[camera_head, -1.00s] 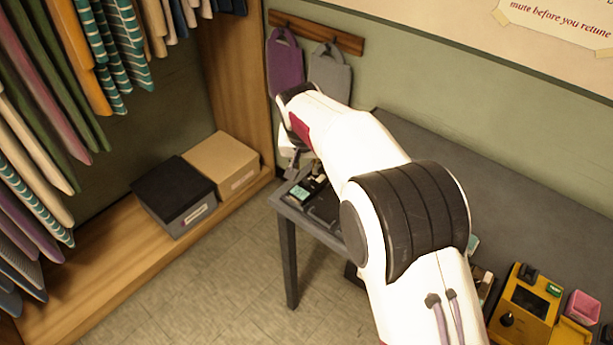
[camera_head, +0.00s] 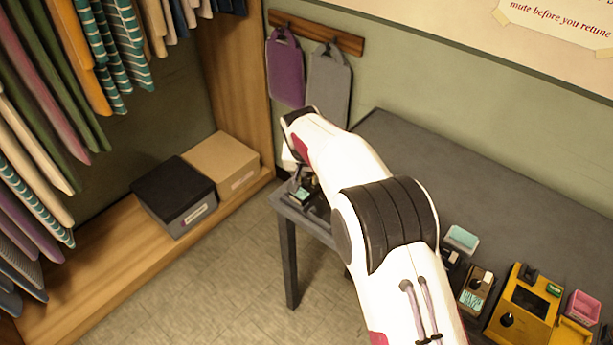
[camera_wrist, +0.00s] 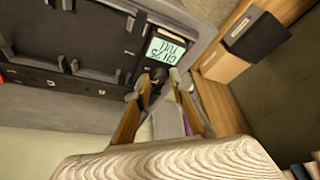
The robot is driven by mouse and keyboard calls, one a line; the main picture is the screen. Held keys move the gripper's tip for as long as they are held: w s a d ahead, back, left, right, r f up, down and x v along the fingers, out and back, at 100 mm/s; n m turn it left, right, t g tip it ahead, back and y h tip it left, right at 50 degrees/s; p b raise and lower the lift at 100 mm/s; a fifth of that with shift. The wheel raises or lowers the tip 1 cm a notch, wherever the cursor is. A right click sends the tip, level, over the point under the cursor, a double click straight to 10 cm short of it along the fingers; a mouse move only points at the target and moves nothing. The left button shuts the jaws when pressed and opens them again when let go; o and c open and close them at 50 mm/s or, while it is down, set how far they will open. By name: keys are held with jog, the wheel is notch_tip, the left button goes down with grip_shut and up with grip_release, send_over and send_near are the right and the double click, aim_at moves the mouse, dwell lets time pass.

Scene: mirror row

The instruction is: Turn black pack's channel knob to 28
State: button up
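The black pack (camera_wrist: 75,45) fills the upper left of the wrist view, lying on the grey table. Its lit green display (camera_wrist: 162,51) appears upside down; it seems to show "CH" with a number I cannot read surely. A small dark knob (camera_wrist: 157,74) sits beside the display. My gripper (camera_wrist: 160,84) has its two tan fingers apart, with their tips close to the knob, one on each side; I cannot tell whether they touch it. In the head view the pack (camera_head: 301,193) is at the table's left end, partly hidden under my arm.
A yellow device (camera_head: 523,302), a pink box (camera_head: 582,308) and a smaller tan device with a display (camera_head: 475,290) stand at the table's right. The table's back half (camera_head: 440,170) is bare. Purple and grey bags (camera_head: 286,70) hang on the wall behind.

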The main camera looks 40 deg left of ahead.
jog(key=shift+f, duration=0.15)
grip_shut()
jog(key=shift+a+m, duration=0.1)
jog(key=shift+m, duration=0.2)
jog(key=shift+a+m+t+h, duration=0.1)
jog(key=shift+m+t+h, duration=0.4)
jog(key=shift+m, duration=1.3)
